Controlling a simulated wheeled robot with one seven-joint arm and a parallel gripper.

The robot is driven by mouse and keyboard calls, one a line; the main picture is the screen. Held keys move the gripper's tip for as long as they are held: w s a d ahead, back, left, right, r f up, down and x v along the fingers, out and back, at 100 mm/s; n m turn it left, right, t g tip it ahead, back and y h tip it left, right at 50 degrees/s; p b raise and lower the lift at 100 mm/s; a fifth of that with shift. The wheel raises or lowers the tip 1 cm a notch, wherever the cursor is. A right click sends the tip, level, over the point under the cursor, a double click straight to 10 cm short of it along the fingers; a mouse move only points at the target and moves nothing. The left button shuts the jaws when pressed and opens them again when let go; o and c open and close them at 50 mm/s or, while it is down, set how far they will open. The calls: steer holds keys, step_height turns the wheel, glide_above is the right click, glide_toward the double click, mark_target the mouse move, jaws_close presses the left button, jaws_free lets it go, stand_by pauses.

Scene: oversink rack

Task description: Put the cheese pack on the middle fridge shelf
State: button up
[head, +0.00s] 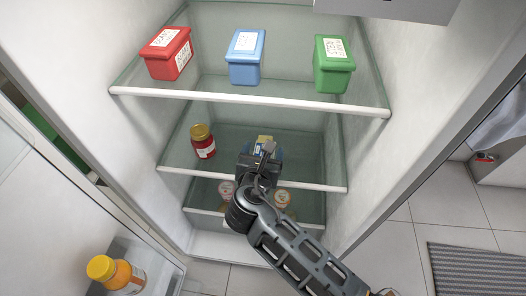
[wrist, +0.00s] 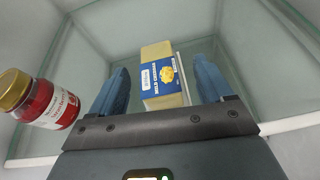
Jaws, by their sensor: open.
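The cheese pack (wrist: 160,75), blue and yellow with a cheddar label, stands on the middle fridge shelf (head: 176,163). It also shows in the head view (head: 264,141), partly hidden by my gripper. My gripper (wrist: 162,88) is open, with one blue finger on each side of the pack. A gap shows between the pack and the left finger; on the right side a smaller gap shows. In the head view my gripper (head: 262,160) reaches into the fridge at the middle shelf's front edge.
A red jar with a gold lid (head: 203,141) stands left on the middle shelf and shows close in the wrist view (wrist: 40,100). Red (head: 168,55), blue (head: 245,58) and green (head: 333,65) boxes stand on the shelf above. Round-lidded tubs (head: 282,198) sit below. An orange bottle (head: 115,272) is in the door.

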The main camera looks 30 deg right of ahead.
steer(key=p+v, duration=0.3)
steer(key=v, duration=0.9)
steer(key=s+d+f+m+y, duration=0.1)
steer(key=s+f+m+y, duration=0.1)
steer(key=s+m, duration=0.3)
steer(key=s+d+f+m+y, duration=0.1)
steer(key=s+m+y, duration=0.15)
steer(key=s, duration=0.45)
steer(key=s+d+f+m+y, duration=0.2)
steer(key=s+m+y, duration=0.15)
steer(key=s, duration=0.25)
steer(key=s+d+r+m+t, duration=0.1)
steer(key=s+r+m+t, duration=0.1)
steer(key=s+r+m, duration=0.4)
steer(key=s+d+r+m+t, duration=0.2)
steer(key=s+r+m, duration=0.4)
steer(key=r+m, duration=0.4)
step_height(320, 180, up, 3)
steer(key=shift+s+r+m, duration=0.1)
steer(key=shift+s+m, duration=0.2)
steer(key=shift+s, duration=0.05)
